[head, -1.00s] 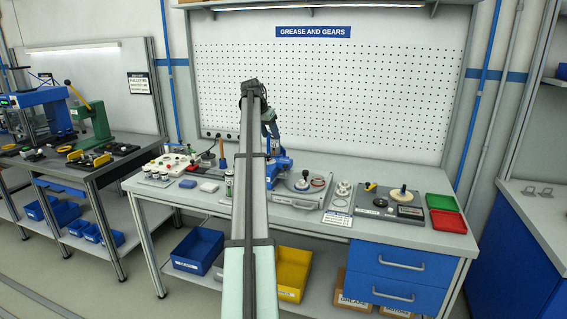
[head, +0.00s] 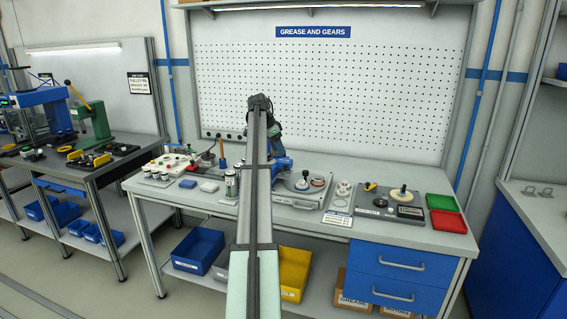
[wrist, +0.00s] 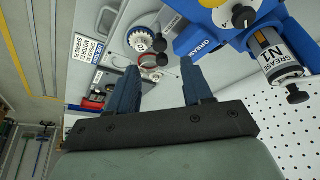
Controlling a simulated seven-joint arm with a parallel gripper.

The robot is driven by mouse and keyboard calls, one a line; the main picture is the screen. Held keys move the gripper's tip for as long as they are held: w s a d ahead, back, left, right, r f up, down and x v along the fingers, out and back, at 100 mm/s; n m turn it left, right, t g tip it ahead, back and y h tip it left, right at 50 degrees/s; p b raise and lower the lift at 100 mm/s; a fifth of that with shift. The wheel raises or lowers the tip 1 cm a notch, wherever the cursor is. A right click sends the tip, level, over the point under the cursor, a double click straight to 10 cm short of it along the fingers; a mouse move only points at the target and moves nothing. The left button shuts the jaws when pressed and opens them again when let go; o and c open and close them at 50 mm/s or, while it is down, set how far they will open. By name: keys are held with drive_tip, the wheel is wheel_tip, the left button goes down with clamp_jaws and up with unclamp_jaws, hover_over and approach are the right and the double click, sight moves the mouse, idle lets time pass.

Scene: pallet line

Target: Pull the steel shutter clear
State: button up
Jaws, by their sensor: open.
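My gripper (wrist: 160,64) is open in the wrist view, with two blue fingers apart and nothing between them. In the head view my own arm hides it. The blue grease machine (wrist: 205,40) is at the upper right of the wrist view, beside the right finger, and partly behind my arm in the head view (head: 283,162). A grey steel plate (head: 292,201) with a front handle and a dark knob lies on the bench by the machine. I cannot tell for sure which part is the steel shutter.
A black-knobbed cartridge labelled GREASE N1 (wrist: 272,55) hangs from the machine. Right of the plate are a gear fixture (head: 392,203), a green tray (head: 440,202) and a red tray (head: 449,222). Jars (head: 231,184) stand left of my arm. The pegboard (head: 345,95) is behind.

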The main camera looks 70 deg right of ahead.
sight(285, 165)
drive_tip(key=x, duration=0.7)
drive_tip(key=shift+d+f, duration=0.1)
drive_tip(key=shift+f, duration=0.15)
clamp_jaws()
idle(0.5)
